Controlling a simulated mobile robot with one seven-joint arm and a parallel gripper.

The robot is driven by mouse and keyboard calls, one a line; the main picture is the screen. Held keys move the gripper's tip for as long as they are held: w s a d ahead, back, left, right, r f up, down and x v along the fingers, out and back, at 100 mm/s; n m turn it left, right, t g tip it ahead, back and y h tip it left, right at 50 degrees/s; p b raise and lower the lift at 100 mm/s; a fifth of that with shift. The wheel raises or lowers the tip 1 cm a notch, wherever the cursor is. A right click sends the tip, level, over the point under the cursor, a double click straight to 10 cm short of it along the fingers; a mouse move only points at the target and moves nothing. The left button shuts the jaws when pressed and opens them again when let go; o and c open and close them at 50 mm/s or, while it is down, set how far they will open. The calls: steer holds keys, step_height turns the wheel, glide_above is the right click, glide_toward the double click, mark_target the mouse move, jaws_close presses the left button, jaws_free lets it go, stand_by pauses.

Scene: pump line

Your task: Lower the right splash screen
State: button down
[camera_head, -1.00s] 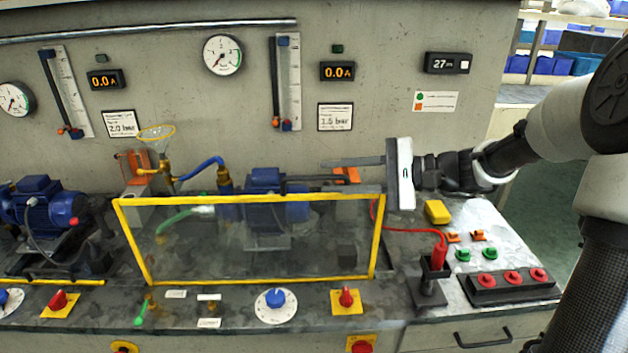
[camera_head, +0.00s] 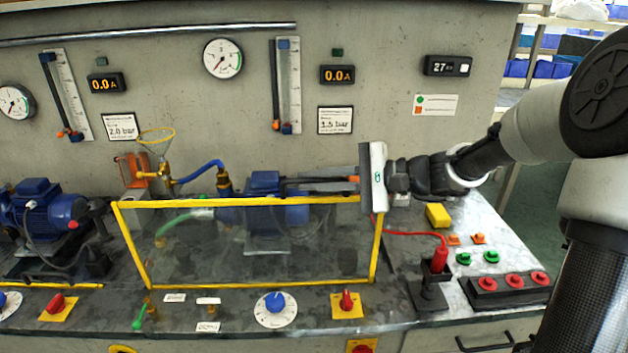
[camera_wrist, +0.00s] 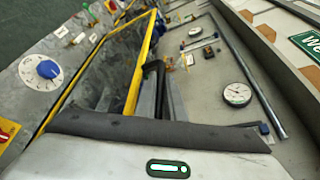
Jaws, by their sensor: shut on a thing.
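The right splash screen (camera_head: 250,284) is a clear panel in a yellow frame. It stands raised in front of the blue pump (camera_head: 265,185). My gripper (camera_head: 290,187) comes in from the right, with its fingers lying along the top edge of the screen near the right corner. The fingers are close together and shut on the screen's upper edge, though the contact itself is hard to see. In the wrist view the yellow frame (camera_wrist: 138,75) runs just beside the fingers (camera_wrist: 152,85).
A red plug in a black stand (camera_head: 430,285), a yellow block (camera_head: 438,215) and a red-button box (camera_head: 510,287) are right of the screen. A blue dial (camera_head: 276,304) and red switch (camera_head: 347,302) are in front. The left yellow bar (camera_head: 60,282) lies low.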

mark_target(320, 231)
steer(key=shift+f, duration=0.1)
step_height(320, 231, down, 13)
steer(key=b, duration=0.7)
steer(key=shift+f, duration=0.1)
steer(key=c, duration=1.8)
jaws_free()
steer(key=shift+c, duration=0.2)
steer(key=p+v, duration=0.2)
steer(key=v, duration=1.5)
steer(key=shift+d+p, duration=0.2)
steer(key=shift+p, duration=0.1)
steer(key=shift+s, duration=0.1)
